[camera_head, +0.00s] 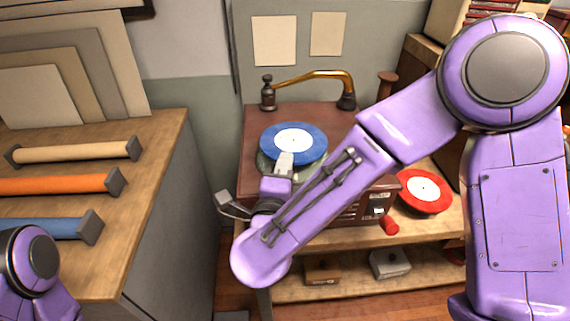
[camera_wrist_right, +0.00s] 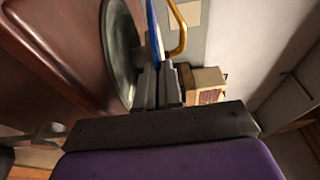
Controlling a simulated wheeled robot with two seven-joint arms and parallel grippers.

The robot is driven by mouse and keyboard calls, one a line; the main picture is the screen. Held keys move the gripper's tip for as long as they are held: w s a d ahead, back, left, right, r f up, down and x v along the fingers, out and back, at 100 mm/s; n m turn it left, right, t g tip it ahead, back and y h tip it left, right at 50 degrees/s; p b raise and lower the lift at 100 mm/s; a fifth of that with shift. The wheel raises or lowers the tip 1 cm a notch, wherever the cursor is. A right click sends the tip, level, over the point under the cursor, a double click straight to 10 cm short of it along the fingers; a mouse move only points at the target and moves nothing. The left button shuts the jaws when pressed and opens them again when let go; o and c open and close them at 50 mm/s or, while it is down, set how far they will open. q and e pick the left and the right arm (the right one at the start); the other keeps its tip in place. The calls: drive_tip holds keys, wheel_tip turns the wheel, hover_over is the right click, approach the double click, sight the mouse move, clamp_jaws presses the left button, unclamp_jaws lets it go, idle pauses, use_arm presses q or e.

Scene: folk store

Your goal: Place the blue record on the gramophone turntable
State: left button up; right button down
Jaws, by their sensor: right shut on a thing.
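The blue record (camera_head: 308,148) with a white label is level above the gramophone's turntable (camera_head: 263,163), covering most of it. My right gripper (camera_head: 285,160) is shut on the record's near edge. In the right wrist view, the fingers (camera_wrist_right: 158,88) pinch the blue record (camera_wrist_right: 153,35), seen edge-on. The dark turntable (camera_wrist_right: 122,55) lies beside it with a narrow gap. The gramophone (camera_head: 262,113) is a reddish-brown box with a brass tonearm (camera_head: 318,74) behind the record. My right forearm hides part of the box. My left gripper is out of view.
A red record (camera_head: 424,190) lies to the right of the gramophone on the wooden stand (camera_head: 440,222). A wooden counter (camera_head: 160,150) at left holds beige, orange and blue rolls. Small boxes stand on the lower shelf (camera_head: 350,288).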

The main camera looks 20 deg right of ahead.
drive_tip(key=shift+f, duration=0.15)
drive_tip(key=c, duration=1.3)
unclamp_jaws()
drive_tip(key=shift+r, duration=0.25)
drive_tip(key=b+v, duration=0.2)
drive_tip(key=v, duration=1)
